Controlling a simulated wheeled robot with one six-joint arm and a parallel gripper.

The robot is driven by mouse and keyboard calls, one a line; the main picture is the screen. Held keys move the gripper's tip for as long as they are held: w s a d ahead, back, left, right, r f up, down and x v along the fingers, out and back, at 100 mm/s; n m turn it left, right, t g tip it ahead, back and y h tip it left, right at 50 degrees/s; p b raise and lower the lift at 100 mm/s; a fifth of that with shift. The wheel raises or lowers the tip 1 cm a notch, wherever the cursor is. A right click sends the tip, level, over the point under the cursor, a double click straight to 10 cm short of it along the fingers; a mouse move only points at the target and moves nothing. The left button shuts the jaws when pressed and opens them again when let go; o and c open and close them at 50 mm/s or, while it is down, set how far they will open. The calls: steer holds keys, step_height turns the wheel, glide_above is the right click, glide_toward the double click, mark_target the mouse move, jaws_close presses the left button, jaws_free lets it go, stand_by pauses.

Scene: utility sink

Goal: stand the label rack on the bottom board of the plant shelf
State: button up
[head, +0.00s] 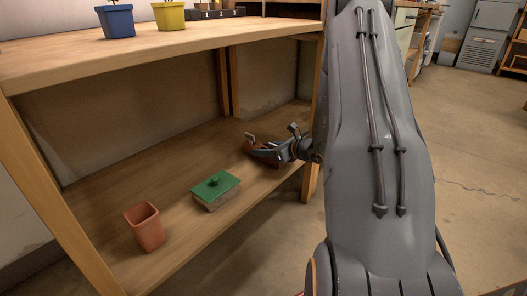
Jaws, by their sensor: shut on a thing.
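The plant shelf (150,58) is wooden, with an upper board and a bottom board (150,170). My gripper (264,147) is inside the shelf, low over the right end of the bottom board. It is shut on a small brown thing, which looks like the label rack (259,157). The gripper hides much of it, so its shape is unclear. I cannot tell whether it touches the board or hangs just above it.
On the bottom board stand a green-lidded box (215,188) and a terracotta pot (146,227), left of my gripper. A wooden post (312,180) is close to my arm. Blue (116,20) and yellow (169,14) pots stand on the upper board. The board's back left is clear.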

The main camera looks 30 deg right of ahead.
steer(key=o, duration=1.3)
steer(key=shift+f, duration=0.1)
steer(key=shift+s+r, duration=0.15)
steer(key=shift+r, duration=0.1)
steer(key=p+v, duration=0.5)
steer(key=v, duration=0.6)
steer(key=shift+d+r, duration=0.1)
steer(key=shift+s+p, duration=0.3)
steer(key=shift+p, duration=0.05)
